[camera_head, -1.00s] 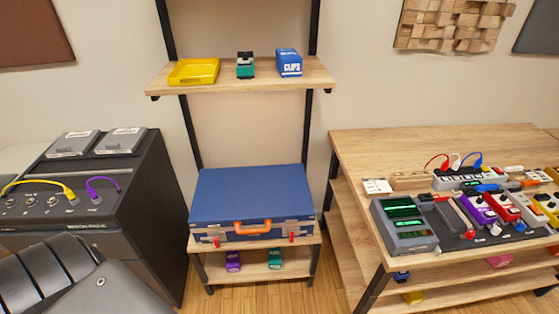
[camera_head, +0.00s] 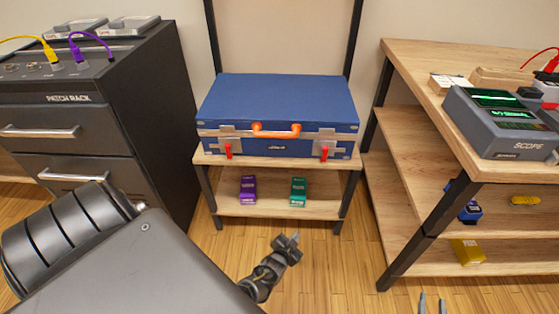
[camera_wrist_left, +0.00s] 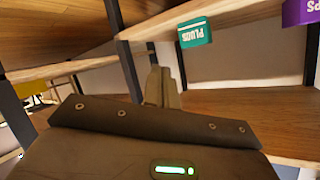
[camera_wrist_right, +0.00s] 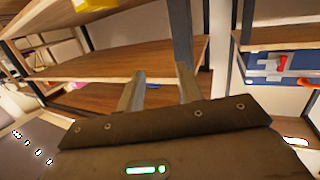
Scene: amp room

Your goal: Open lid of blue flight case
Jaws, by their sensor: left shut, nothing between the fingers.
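The blue flight case (camera_head: 276,98) lies flat on the low wooden stand with its lid down. An orange handle (camera_head: 276,130) is on its front, between two red latches (camera_head: 228,151) (camera_head: 323,152). I cannot tell whether the latches are fastened. The case's front also shows partly in the right wrist view (camera_wrist_right: 262,66), with one red latch. My left gripper (camera_head: 291,240) is shut and empty, in front of and below the case; its fingers also show in the left wrist view (camera_wrist_left: 161,87). My right gripper (camera_head: 432,303) is open and empty, low at the right.
The stand's lower shelf (camera_head: 222,207) holds a purple box (camera_head: 248,189) and a teal box (camera_head: 298,192). A black rack cabinet (camera_head: 75,95) stands left. A wooden shelf table (camera_head: 415,85) stands right, bearing a grey scope (camera_head: 505,125).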

